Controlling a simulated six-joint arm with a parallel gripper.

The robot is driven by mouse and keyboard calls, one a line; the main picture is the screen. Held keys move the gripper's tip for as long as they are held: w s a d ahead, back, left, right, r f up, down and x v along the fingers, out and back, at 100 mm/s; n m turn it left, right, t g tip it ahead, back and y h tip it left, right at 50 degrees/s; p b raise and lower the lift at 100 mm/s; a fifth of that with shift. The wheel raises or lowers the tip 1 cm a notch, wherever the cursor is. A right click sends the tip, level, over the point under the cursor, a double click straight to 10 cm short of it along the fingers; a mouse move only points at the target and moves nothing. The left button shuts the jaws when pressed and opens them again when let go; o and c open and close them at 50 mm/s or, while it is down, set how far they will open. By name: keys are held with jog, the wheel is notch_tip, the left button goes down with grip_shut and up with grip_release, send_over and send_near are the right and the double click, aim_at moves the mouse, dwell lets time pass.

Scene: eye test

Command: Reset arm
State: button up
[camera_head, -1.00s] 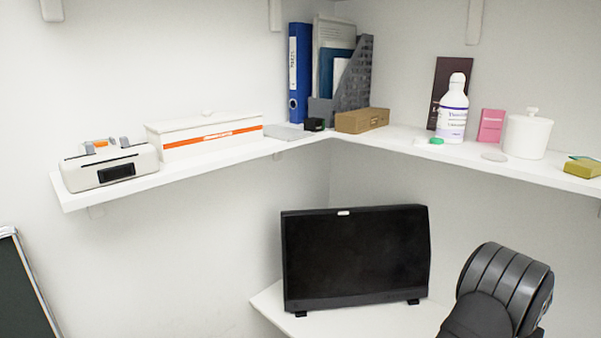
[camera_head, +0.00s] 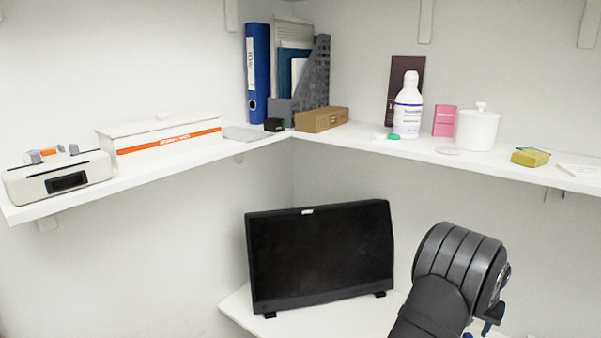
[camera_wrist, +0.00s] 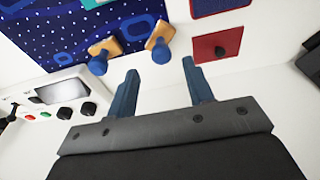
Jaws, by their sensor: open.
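My gripper (camera_wrist: 160,72) is open in the wrist view, with its two blue fingers apart and nothing between them. In the head view my dark grey arm stands at the lower right, in front of the white lower surface and right of the black monitor (camera_head: 320,255). Beyond the fingers in the wrist view are two orange pieces with blue knobs (camera_wrist: 161,52), at a dark blue patterned panel (camera_wrist: 60,30). I cannot tell whether the fingers touch anything.
The upper corner shelf (camera_head: 200,166) holds a printer-like device (camera_head: 60,178), a white box (camera_head: 160,138), a blue binder (camera_head: 258,75), a bottle (camera_head: 407,108) and a white jar (camera_head: 477,130). A white device with knobs (camera_wrist: 60,98) and a red panel (camera_wrist: 217,45) show in the wrist view.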

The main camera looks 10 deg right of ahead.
jog(key=f, duration=0.7)
jog(key=shift+w+d+f, duration=0.1)
jog(key=shift+w+d, duration=0.3)
jog(key=shift+w+d+r, duration=0.1)
jog(key=shift+d+r, duration=0.05)
jog(key=shift+r, duration=0.15)
notch_tip(320, 180, up, 4)
jog(key=shift+f, duration=0.2)
jog(key=s+d+r, duration=0.1)
jog(key=s+r, duration=0.6)
jog(key=s, duration=0.5)
jog(key=w+a+f+n, duration=0.2)
jog(key=w+a+n, duration=0.1)
jog(key=w+a, duration=1.9)
jog(key=a+f+n, duration=0.1)
jog(key=a+f, duration=0.1)
jog(key=a, duration=0.7)
jog(key=a+f+n, duration=0.1)
jog(key=a+f, duration=0.1)
jog(key=a, duration=0.7)
jog(key=a+f+n, duration=0.1)
jog(key=a+f, duration=0.1)
jog(key=a, duration=0.7)
jog(key=shift+w+a+f+n+t+y, duration=0.1)
jog(key=shift+w+a+n+t+y, duration=0.05)
jog(key=shift+w+n+t+y, duration=0.2)
